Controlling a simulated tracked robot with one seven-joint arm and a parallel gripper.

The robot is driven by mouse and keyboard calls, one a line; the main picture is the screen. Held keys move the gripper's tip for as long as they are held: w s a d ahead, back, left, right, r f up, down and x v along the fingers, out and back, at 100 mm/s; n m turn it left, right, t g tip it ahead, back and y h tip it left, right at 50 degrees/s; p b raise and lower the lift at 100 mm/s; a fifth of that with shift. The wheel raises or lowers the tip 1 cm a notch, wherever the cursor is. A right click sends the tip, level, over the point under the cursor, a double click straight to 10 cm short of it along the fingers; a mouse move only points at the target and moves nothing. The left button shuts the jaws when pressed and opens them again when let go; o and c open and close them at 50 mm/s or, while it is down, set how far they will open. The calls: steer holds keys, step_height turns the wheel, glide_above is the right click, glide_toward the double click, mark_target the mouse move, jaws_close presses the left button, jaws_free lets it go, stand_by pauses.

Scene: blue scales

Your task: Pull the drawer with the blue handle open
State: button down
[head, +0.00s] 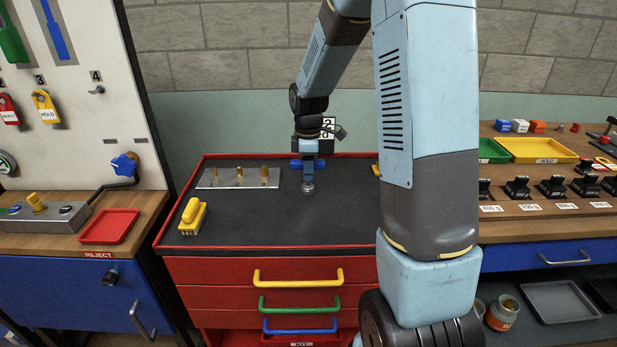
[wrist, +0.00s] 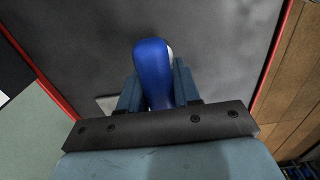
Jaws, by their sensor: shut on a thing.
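The red cabinet (head: 215,268) has a drawer with a blue handle (head: 300,330), the lowest of the three coloured handles. Its front looks in line with the drawers above, near the bottom of the head view. My gripper (head: 308,172) is above the dark cabinet top, far from that handle. It is shut on a blue-handled thing (wrist: 152,72) with a rounded silvery end (head: 308,188). In the wrist view the blue part lies between the fingers, and most of the silvery end is hidden.
A yellow handle (head: 298,282) and a green handle (head: 300,308) are above the blue one. A metal plate with pegs (head: 238,179) and a yellow brush (head: 193,216) sit on the cabinet top. My arm covers the cabinet's right side. Benches stand on both sides.

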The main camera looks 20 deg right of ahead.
mark_target(307, 188)
steer(key=shift+f, duration=1.3)
steer(key=c, duration=0.8)
jaws_free()
steer(key=shift+f, duration=0.1)
